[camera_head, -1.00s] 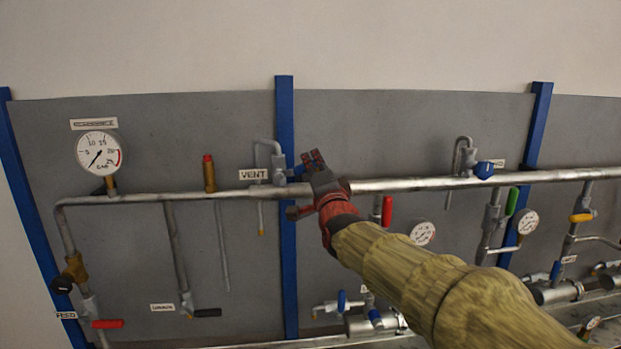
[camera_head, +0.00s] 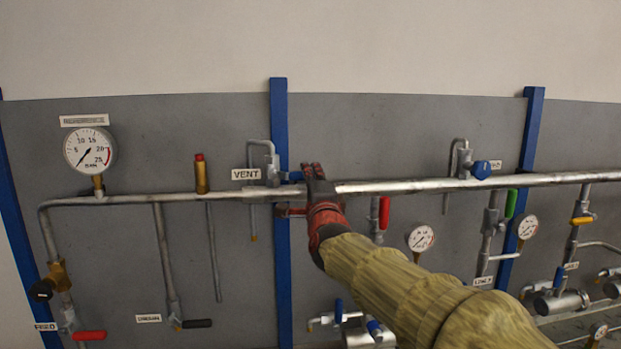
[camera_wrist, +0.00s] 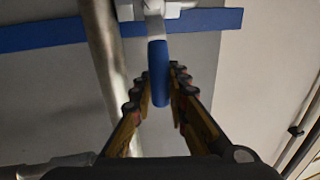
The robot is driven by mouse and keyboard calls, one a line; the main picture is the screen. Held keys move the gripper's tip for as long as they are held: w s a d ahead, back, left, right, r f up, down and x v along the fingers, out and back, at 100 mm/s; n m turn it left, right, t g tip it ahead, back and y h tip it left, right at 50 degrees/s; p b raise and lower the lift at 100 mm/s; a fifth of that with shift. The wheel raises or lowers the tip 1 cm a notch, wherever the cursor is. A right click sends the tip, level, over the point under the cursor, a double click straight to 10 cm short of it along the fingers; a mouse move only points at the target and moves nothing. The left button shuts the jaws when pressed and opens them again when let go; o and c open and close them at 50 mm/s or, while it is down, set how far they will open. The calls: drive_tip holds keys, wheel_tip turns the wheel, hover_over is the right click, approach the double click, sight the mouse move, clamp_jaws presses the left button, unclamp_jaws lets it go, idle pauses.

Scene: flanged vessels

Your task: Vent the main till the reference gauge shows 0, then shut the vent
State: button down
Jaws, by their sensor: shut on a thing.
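The reference gauge (camera_head: 90,148) is a white dial at the upper left under a small plate. Its needle points down-left, near the low end of the scale; the exact reading is too small to tell. The vent valve (camera_head: 272,180) sits on the main pipe beside the VENT label (camera_head: 246,174), with a bent outlet tube above it. Its blue handle (camera_wrist: 158,75) lies between the fingers of my gripper (camera_wrist: 160,85) in the wrist view. My gripper (camera_head: 312,172) is shut on this handle and hides most of it in the head view.
The main pipe (camera_head: 420,186) runs across the panel close to my fingers. A blue post (camera_head: 280,120) stands behind the vent. A red handle (camera_head: 384,212) hangs just right of my gripper. A brass relief fitting (camera_head: 201,175) stands to the left.

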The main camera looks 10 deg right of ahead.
drive_tip(key=shift+f, duration=0.2)
drive_tip(key=c, duration=1.7)
unclamp_jaws()
drive_tip(key=shift+r, duration=0.15)
drive_tip(key=shift+c, duration=0.2)
drive_tip(key=s+f, duration=0.2)
drive_tip(key=s, duration=0.9)
drive_tip(key=shift+s+f, duration=0.25)
drive_tip(key=shift+s, duration=0.15)
